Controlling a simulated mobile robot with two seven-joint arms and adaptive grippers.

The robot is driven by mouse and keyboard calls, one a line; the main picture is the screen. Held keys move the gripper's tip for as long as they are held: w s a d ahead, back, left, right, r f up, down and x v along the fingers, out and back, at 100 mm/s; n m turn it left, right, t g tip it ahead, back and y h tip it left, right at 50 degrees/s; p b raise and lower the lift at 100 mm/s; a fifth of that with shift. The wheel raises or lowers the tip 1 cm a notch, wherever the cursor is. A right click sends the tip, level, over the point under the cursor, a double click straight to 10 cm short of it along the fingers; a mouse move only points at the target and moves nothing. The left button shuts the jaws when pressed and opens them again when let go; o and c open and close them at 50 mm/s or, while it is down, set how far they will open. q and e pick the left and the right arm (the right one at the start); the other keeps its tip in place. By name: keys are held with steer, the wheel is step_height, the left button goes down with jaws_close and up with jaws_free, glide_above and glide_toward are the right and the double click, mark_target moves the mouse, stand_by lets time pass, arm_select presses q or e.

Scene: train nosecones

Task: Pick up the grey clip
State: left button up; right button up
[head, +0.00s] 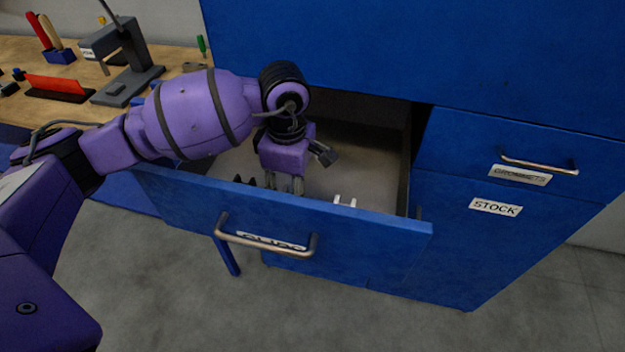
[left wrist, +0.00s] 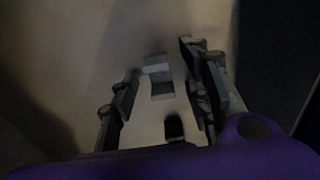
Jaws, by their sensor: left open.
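A small grey clip (left wrist: 160,80) lies on the drawer floor in the left wrist view, lighter at one end. My left gripper (head: 286,185) is open and reaches down into the open drawer behind its front panel. In the left wrist view the clip appears between its spread fingers, towards the tips; I cannot tell whether they touch it. A small black piece (left wrist: 174,128) shows nearer the palm. In the head view a pale pronged piece (head: 345,201) stands to the right of the gripper; I cannot tell whether it is the same clip. My right gripper is not in view.
The open blue drawer (head: 180,196) has a bar handle and a partly covered label. Dark pieces (head: 246,181) lie left of my gripper inside it. The blue cabinet (head: 400,60) rises behind. A workbench (head: 88,75) with tools stands at the left.

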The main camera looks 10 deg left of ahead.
arm_select(q)
steer(key=c, duration=0.9)
